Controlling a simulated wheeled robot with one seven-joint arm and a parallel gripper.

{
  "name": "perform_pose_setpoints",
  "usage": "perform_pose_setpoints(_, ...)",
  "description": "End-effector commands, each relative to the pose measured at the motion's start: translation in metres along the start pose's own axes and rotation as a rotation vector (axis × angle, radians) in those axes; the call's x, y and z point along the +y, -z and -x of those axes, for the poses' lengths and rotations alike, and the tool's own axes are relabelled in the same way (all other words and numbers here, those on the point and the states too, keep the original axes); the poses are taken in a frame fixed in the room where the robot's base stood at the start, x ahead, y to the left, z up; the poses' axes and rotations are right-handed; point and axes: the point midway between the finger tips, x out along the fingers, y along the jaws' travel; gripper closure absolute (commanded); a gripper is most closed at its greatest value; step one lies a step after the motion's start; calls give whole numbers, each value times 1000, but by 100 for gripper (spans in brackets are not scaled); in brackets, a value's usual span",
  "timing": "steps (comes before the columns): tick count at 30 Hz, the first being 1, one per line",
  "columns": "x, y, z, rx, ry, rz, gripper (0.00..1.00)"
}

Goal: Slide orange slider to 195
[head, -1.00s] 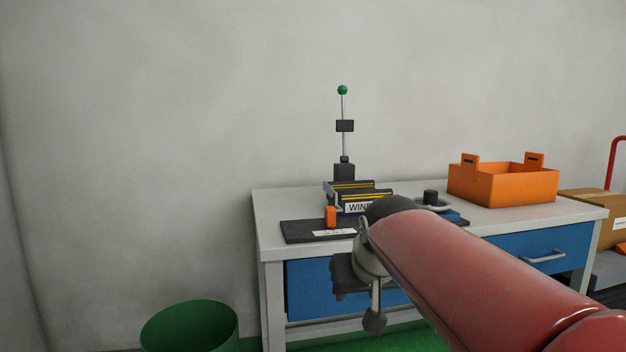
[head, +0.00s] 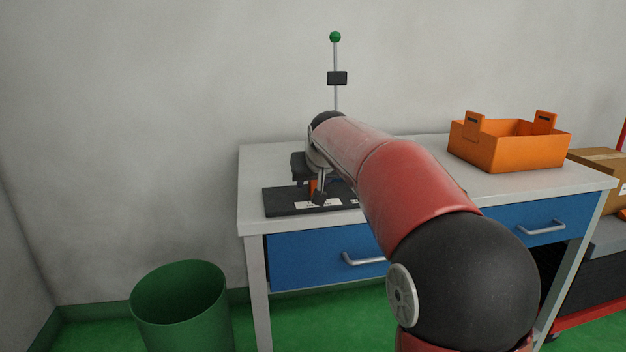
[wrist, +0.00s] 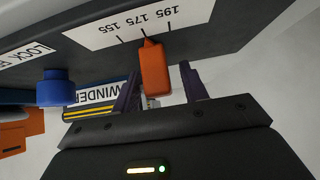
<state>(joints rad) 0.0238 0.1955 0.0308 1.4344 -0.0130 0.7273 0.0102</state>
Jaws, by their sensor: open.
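The orange slider (wrist: 154,68) stands on a dark base plate (head: 282,204) on the bench, beside a white scale label (wrist: 100,32) marked 155, 175 and 195. In the wrist view, its pointed end is close to the middle mark, 175; the 195 mark is to its right. My gripper (wrist: 161,72) is open, one finger on each side of the slider in the picture, with gaps on both sides. I cannot tell how deep the slider sits between the fingers. In the head view, my arm and wrist hide most of the slider (head: 313,187).
A blue knob (wrist: 56,88) and a WINDER sign (wrist: 98,94) are left of the slider in the wrist view. A post with a green ball (head: 335,37) rises behind. An orange crate (head: 510,148) is on the bench's right. A green bin (head: 180,310) stands at front left.

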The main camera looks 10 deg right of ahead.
Motion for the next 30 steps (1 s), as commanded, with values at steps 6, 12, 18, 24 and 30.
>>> perform_pose_setpoints(6,0,0,-3,2,0,0,56)
perform_pose_setpoints(12,0,0,-3,1,0,0,71)
perform_pose_setpoints(18,0,0,-3,1,0,0,97)
perform_pose_setpoints(24,0,0,-3,1,0,0,100)
perform_pose_setpoints(30,-9,0,-2,1,1,2,100)
